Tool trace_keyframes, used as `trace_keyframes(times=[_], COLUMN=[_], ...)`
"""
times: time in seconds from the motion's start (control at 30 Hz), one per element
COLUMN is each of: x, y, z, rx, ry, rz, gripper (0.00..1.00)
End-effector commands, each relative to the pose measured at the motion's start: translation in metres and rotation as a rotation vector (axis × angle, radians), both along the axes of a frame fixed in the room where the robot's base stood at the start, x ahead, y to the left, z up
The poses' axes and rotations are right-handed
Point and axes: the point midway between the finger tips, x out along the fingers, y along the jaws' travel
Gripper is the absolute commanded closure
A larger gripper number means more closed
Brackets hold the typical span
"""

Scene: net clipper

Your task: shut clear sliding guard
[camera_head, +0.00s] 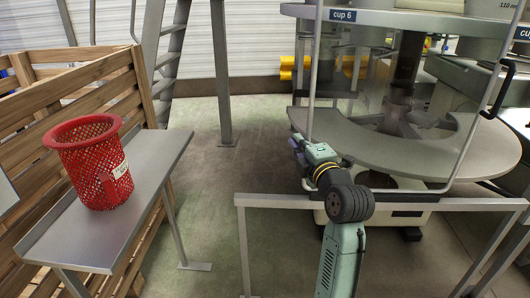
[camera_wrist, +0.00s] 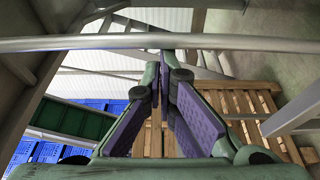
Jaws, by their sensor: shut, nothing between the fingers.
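The clear sliding guard (camera_head: 445,185) is a see-through panel in a grey tube frame, in front of the machine station marked "cup 6" (camera_head: 343,15). Its left upright (camera_head: 315,75) stands near my gripper, and its right side slants up past a black handle (camera_head: 497,88). My gripper (camera_head: 297,143) is at the lower left of the frame. In the wrist view my gripper (camera_wrist: 163,62) has its purple-padded fingers shut and empty.
A grey rail (camera_head: 275,201) runs low in front of the machine. A red mesh basket (camera_head: 90,165) stands on a metal bench (camera_head: 150,180) at left, beside a wooden slatted crate (camera_head: 90,75). The floor between bench and machine is clear.

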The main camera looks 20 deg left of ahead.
Motion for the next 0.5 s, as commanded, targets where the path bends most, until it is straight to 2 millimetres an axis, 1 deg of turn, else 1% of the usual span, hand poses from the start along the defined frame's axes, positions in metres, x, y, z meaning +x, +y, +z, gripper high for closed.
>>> trace_keyframes(times=[0.03, 0.3, 0.5], x=[0.007, 0.033, 0.051], y=[-0.024, -0.116, -0.18], z=[-0.007, -0.006, -0.004], rx=[0.001, 0.001, 0.002], ry=[-0.003, -0.002, 0.0], rz=[-0.012, -0.009, -0.007], gripper=[1.0, 1.0, 1.0])
